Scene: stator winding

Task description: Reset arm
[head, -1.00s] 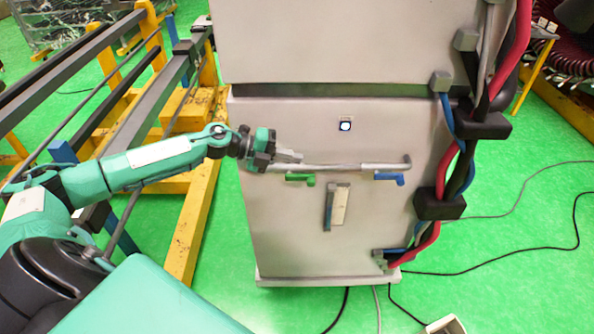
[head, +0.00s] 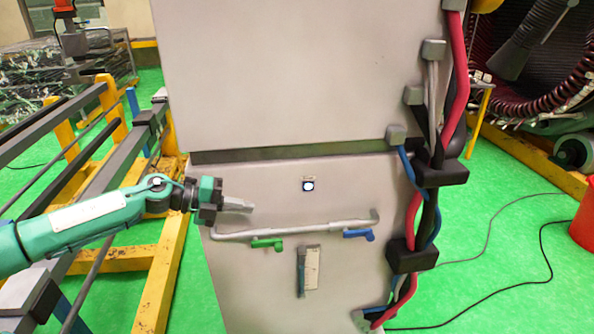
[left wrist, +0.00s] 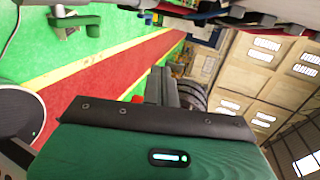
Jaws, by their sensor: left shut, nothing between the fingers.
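My left arm comes in from the left in the head view, and its gripper (head: 238,205) is shut and empty. It is in front of the grey cabinet (head: 290,80), just above the left end of a horizontal metal bar (head: 300,229). I cannot tell whether it touches the cabinet. My right gripper is not in view.
A green handle (head: 266,244) and a blue handle (head: 357,235) hang at the bar. Red and black cables (head: 418,215) run down the cabinet's right side. A yellow and grey frame (head: 110,260) stands at the left. Green floor (head: 480,265) is open at the right, with loose cables.

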